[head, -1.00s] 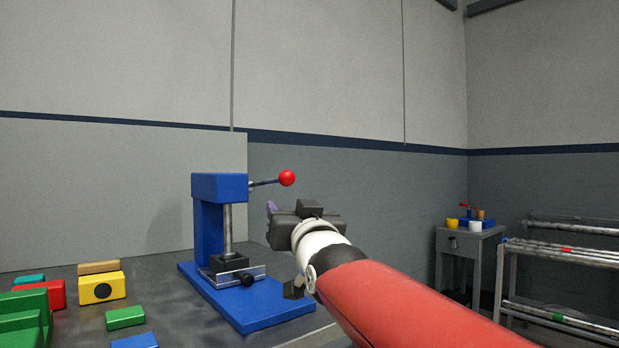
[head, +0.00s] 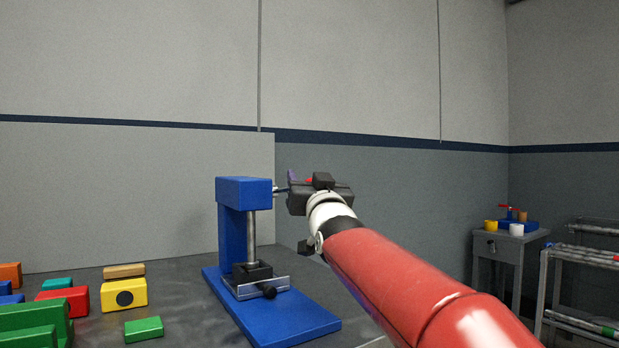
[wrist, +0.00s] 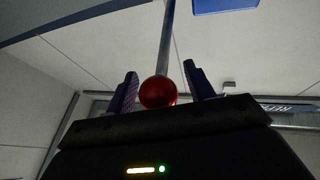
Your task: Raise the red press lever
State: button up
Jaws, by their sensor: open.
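The blue press (head: 232,222) stands on the dark bench, and its lever rod (head: 281,189) points to the right from the press head. The red ball knob (wrist: 158,92) of the lever sits between the two fingers of my gripper (wrist: 160,88) in the wrist view. The rod (wrist: 166,40) runs away from the knob past the fingertips. My gripper is open, with a gap visible on the right side of the knob. In the head view my gripper (head: 291,182) hides most of the knob; only a sliver of red (head: 309,181) shows.
A side table (head: 500,255) with cups and a pipe rack (head: 580,290) stand at the right. Space above the lever is clear.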

grip_shut()
dwell(0.3)
